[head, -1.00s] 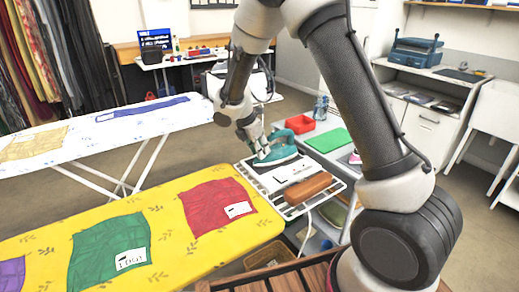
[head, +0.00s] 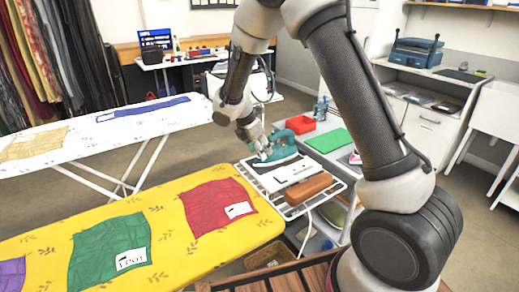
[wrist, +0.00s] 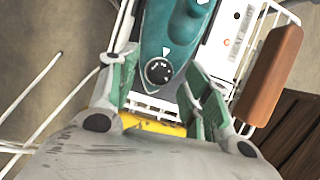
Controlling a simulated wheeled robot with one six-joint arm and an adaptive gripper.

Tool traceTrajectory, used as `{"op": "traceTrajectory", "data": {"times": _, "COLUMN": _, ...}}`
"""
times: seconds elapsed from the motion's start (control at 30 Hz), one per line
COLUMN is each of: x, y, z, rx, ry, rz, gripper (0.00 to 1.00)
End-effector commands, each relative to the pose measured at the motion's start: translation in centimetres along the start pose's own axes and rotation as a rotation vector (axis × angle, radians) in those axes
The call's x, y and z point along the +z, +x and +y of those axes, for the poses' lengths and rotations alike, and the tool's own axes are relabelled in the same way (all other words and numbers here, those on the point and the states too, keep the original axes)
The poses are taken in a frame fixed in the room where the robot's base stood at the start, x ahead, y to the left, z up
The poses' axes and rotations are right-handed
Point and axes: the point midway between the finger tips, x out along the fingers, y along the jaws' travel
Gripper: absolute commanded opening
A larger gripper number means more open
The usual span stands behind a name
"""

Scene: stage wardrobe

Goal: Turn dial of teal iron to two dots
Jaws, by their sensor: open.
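The teal iron (head: 278,150) rests on the white wire rack (head: 337,187) at the end of the yellow ironing board. In the wrist view the iron (wrist: 176,32) shows from above, with its round black dial (wrist: 159,71) on the teal body and a white pointer mark just beyond it. The dots on the dial are too small to read. My gripper (head: 262,152) is over the iron in the head view. In the wrist view my gripper (wrist: 158,84) is open, its green-padded fingers on either side of the dial, with nothing held between them.
A brown block (wrist: 268,75) lies on the rack to the right of the iron. The yellow ironing board (head: 150,215) carries coloured cloths.

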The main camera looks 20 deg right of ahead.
Motion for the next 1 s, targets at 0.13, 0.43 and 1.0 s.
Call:
{"op": "traceTrajectory", "data": {"times": 0.13, "x": 0.0, "y": -1.9, "z": 0.2, "rx": 0.006, "ry": 0.001, "rz": 0.0, "gripper": 0.49}}
{"op": "traceTrajectory", "data": {"times": 0.43, "x": 0.0, "y": -8.5, "z": 0.1, "rx": 0.005, "ry": 0.0, "rz": 0.001, "gripper": 0.49}}
{"op": "traceTrajectory", "data": {"times": 1.0, "x": 0.0, "y": -11.8, "z": 0.0, "rx": 0.001, "ry": 0.0, "rz": 0.0, "gripper": 0.49}}
